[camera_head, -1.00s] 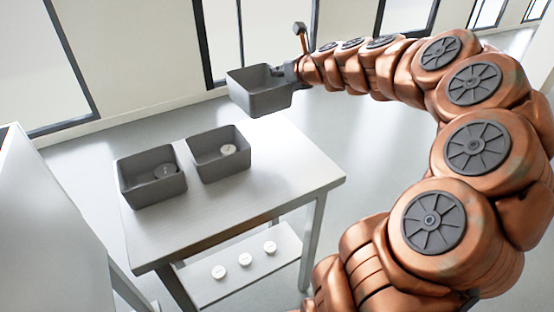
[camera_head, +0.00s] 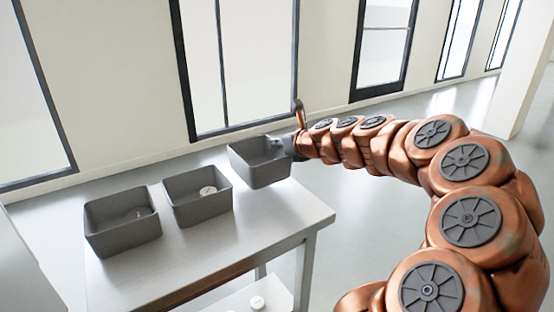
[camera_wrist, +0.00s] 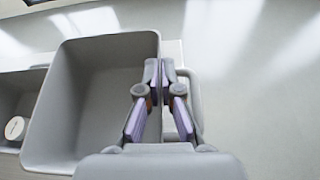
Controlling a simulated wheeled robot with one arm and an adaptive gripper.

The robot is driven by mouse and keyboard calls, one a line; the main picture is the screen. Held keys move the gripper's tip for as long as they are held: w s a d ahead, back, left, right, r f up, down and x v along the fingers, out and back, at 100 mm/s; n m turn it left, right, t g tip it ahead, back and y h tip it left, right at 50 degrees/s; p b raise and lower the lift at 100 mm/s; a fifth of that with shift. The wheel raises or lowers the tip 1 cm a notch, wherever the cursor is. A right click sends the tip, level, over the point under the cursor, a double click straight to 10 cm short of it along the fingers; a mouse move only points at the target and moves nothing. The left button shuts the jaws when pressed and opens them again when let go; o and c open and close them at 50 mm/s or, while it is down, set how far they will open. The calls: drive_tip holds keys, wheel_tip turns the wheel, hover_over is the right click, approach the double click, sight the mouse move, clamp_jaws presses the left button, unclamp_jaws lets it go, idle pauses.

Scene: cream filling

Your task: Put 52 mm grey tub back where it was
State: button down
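A grey open tub (camera_head: 262,174) is at the right end of the row, above or on the far part of the table. I cannot tell whether its base touches the tabletop. It is upright and looks empty. In the wrist view, the tub (camera_wrist: 95,75) fills the left middle. My gripper (camera_head: 292,147) is at its right side. In the wrist view, my gripper (camera_wrist: 158,75) has its fingertips together on the tub's right wall, beside a loop-like handle there. The tub's size cannot be read.
Two similar grey tubs stand to the left on the table (camera_head: 275,225): a middle tub (camera_head: 201,210) with a white disc (camera_head: 208,191), and a left tub (camera_head: 124,238) with a disc partly hidden. White discs (camera_head: 257,303) lie on the lower shelf. The table's front right is clear.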

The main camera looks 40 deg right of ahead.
sight(278, 155)
drive_tip(key=shift+f+b, duration=0.5)
drive_tip(key=shift+f, duration=1.4)
drive_tip(key=shift+f, duration=0.1)
drive_tip(key=c, duration=1.3)
unclamp_jaws()
drive_tip(key=shift+s+r, duration=0.15)
drive_tip(key=shift+r, duration=0.05)
drive_tip(key=p+v, duration=0.1)
drive_tip(key=v, duration=1)
drive_tip(key=shift+s+a, duration=0.15)
drive_tip(key=shift+s, duration=0.15)
